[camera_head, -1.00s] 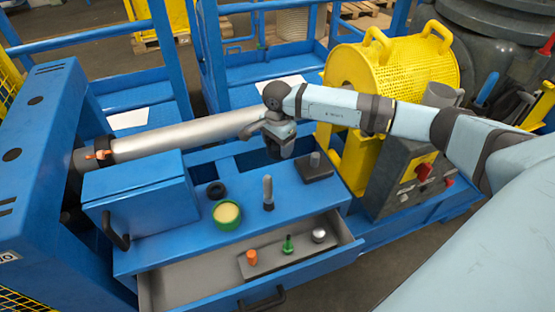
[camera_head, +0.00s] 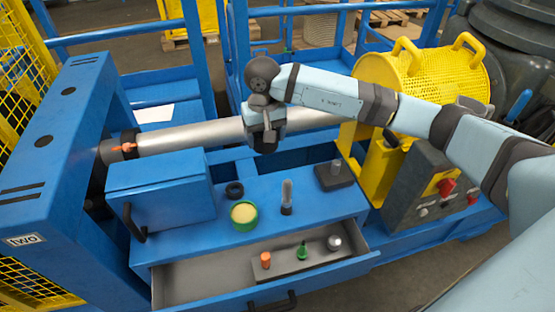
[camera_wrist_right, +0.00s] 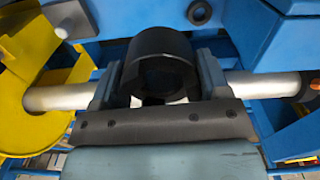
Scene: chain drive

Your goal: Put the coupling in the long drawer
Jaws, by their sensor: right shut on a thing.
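The coupling, a thick black hollow cylinder (camera_wrist_right: 160,60), sits between the two fingers of my right gripper (camera_wrist_right: 156,78) in the right wrist view. The fingers close on it from both sides. In the head view my right gripper (camera_head: 265,138) is in front of the silver shaft and above the back of the blue bench; the coupling is hard to tell from the dark gripper there. The long drawer (camera_head: 190,287) is pulled out at the bench front, below and nearer than the gripper. Its left part is bare. My left gripper is not in view.
In the drawer's right part, a grey strip (camera_head: 283,264) carries an orange, a green and a silver piece. On the bench top are a black ring (camera_head: 234,190), a green bowl (camera_head: 244,215), an upright pin (camera_head: 286,197) and a dark block (camera_head: 334,175). A blue box (camera_head: 160,190) stands left.

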